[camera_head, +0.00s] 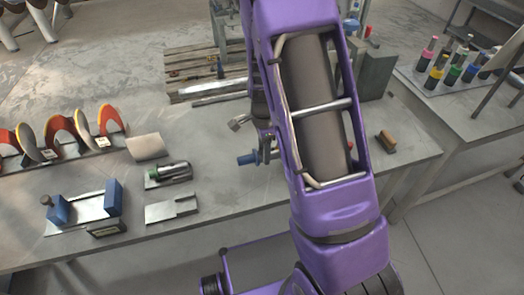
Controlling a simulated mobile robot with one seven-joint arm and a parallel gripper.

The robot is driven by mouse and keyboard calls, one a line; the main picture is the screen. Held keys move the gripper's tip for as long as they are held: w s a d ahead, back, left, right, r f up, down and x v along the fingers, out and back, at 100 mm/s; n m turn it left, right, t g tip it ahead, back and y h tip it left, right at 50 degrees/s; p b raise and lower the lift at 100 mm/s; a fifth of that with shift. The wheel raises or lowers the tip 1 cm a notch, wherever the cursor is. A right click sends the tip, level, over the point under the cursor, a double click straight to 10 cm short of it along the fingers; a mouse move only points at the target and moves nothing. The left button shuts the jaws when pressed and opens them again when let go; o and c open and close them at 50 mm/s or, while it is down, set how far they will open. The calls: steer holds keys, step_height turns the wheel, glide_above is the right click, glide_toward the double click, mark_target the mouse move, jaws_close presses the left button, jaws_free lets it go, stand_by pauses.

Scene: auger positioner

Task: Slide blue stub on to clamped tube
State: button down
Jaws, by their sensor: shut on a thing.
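A blue stub (246,159) shows just left of my gripper (266,154), pointing left, above the bench. My gripper is shut on it; the jaws are small in the picture and partly hidden behind my purple arm. A shiny metal tube (214,89) lies across the slatted plate at the back of the bench, with its right end hidden behind my arm. It looks like the clamped tube, but I cannot make out the clamp. The stub is apart from this tube, nearer the front edge.
A green-ended cylinder on a block (168,172), a blue-ended fixture (84,207), a flat metal plate (171,208) and a row of red and yellow discs (68,134) occupy the left. A brown block (386,140) lies right. Bare bench surrounds the stub.

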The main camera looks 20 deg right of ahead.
steer(key=shift+d+b, duration=0.3)
steer(key=shift+d, duration=1.8)
steer(key=shift+c, duration=2)
jaws_free()
steer(key=shift+o, duration=0.6)
steer(key=shift+s+f, duration=0.1)
steer(key=shift+s, duration=0.05)
step_height(320, 180, up, 18)
steer(key=p, duration=0.1)
steer(key=shift+w+a, duration=0.2)
steer(key=shift+w, duration=0.05)
steer(key=shift+f, duration=0.15)
